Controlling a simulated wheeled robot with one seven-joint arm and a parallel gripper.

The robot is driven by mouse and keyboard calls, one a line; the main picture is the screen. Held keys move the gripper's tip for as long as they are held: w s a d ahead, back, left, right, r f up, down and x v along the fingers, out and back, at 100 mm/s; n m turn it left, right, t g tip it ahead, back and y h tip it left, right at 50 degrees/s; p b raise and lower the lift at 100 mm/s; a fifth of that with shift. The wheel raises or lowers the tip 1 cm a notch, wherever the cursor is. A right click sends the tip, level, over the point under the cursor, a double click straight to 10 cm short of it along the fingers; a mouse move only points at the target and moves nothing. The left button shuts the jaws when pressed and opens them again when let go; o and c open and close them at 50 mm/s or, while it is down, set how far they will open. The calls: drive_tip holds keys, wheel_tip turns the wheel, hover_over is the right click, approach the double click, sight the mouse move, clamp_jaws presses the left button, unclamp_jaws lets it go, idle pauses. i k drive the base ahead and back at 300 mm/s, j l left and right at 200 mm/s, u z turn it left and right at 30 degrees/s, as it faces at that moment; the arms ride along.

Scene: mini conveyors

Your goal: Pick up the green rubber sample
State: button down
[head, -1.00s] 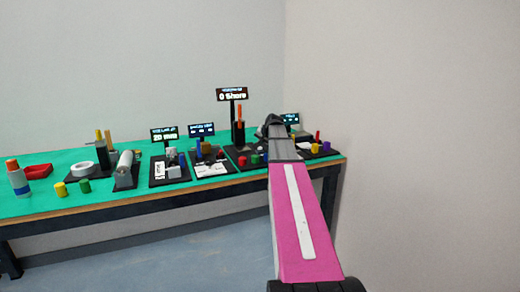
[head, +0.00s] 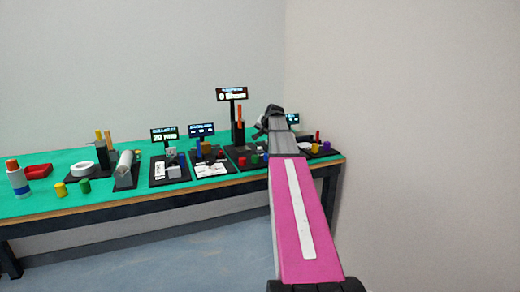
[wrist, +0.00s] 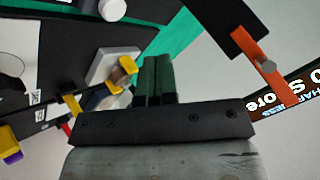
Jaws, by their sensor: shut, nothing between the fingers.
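A small green piece (head: 255,159) lies between a red piece (head: 242,161) and a blue one near the black stand under the "Shore" display. A larger green cylinder (head: 84,186) stands at the table's left front beside a yellow one (head: 60,189). I cannot tell for sure which of them is the green rubber sample. My gripper (head: 270,115) is raised above the right part of the table, apart from both. In the wrist view its fingers (wrist: 156,78) are together and empty. No green sample can be made out in that view.
The Shore display (head: 232,94) stands on a tall post with an orange handle (wrist: 262,65) near my gripper. Several stations with small displays crowd the green-topped table (head: 120,203). A red tray (head: 38,171) lies at the left. A wall stands close on the right.

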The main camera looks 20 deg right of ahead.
sight(255, 158)
drive_tip(key=k+l, duration=0.45)
drive_tip(key=l, duration=0.3)
drive_tip(key=k+l, duration=0.25)
drive_tip(key=i+l, duration=0.05)
drive_tip(key=l, duration=0.05)
